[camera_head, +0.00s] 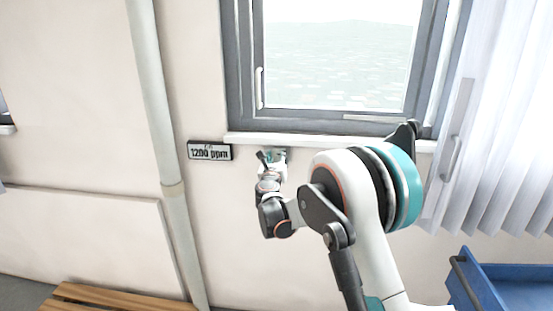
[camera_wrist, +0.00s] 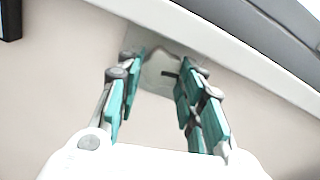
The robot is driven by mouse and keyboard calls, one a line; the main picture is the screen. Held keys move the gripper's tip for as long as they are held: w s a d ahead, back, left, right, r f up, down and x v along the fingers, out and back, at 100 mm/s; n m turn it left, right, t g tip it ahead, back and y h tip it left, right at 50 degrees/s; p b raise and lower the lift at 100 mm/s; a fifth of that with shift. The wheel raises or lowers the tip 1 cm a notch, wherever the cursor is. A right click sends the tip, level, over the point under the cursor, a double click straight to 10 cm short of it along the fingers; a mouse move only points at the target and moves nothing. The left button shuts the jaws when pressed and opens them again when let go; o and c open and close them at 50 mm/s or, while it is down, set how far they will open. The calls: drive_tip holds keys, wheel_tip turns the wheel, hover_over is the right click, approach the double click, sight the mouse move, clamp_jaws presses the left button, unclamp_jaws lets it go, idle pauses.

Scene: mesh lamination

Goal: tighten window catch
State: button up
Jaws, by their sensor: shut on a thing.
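The exact contact is partly hidden by the fingers.
The grey-framed window (camera_head: 238,70) with a pale handle (camera_head: 259,88) is above the white sill (camera_head: 300,140). A black-and-white sign (camera_head: 209,151) is left of my gripper. A pipe (camera_head: 152,90), wooden bench (camera_head: 110,300), curtain (camera_head: 500,130) and blue bin (camera_head: 510,285) stand around.

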drive_tip(key=shift+m, duration=1.3)
drive_tip(key=o, duration=1.1)
drive_tip(key=shift+c, duration=0.2)
drive_tip(key=s, duration=1.2)
drive_tip(key=shift+a, duration=0.2)
